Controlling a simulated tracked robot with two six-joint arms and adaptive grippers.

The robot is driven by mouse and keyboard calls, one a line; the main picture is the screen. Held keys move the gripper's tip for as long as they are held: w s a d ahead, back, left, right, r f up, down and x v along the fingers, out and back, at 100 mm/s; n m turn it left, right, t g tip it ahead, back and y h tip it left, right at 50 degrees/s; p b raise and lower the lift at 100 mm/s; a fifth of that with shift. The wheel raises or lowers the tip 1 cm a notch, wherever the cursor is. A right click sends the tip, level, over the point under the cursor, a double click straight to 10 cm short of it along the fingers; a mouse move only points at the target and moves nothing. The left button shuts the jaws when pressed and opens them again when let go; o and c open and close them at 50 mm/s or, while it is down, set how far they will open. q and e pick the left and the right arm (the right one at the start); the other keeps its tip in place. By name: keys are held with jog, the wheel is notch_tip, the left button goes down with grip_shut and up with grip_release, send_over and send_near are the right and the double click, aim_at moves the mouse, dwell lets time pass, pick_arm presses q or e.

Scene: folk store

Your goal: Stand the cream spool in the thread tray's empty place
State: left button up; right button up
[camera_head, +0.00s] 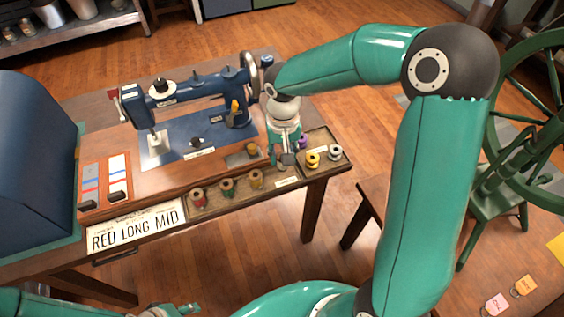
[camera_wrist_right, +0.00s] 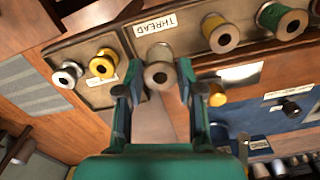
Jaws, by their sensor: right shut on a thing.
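My right gripper (camera_head: 284,160) is over the right end of the long wooden thread tray (camera_head: 225,200). In the right wrist view, its fingers (camera_wrist_right: 157,95) are shut on the cream spool (camera_wrist_right: 159,54), one on each side. The spool looks upright, over the tray's end place next to the THREAD label (camera_wrist_right: 157,22). I cannot tell if its base touches the tray floor. The tray also holds a red spool (camera_head: 197,197), a green spool (camera_head: 227,188) and a gold spool (camera_head: 256,179). My left gripper (camera_head: 188,309) is only partly seen at the bottom edge.
A small tray beside it holds a yellow bobbin (camera_head: 312,159), a white bobbin (camera_head: 335,152) and a purple one (camera_head: 302,142). The blue sewing machine (camera_head: 185,90) stands behind the trays.

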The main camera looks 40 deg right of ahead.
jog(key=shift+f, duration=1.8)
jog(key=shift+f, duration=0.1)
jog(key=o, duration=0.8)
jog(key=shift+r, duration=0.4)
notch_tip(320, 180, up, 12)
jog(key=shift+f+p, duration=0.25)
jog(key=shift+p, duration=0.1)
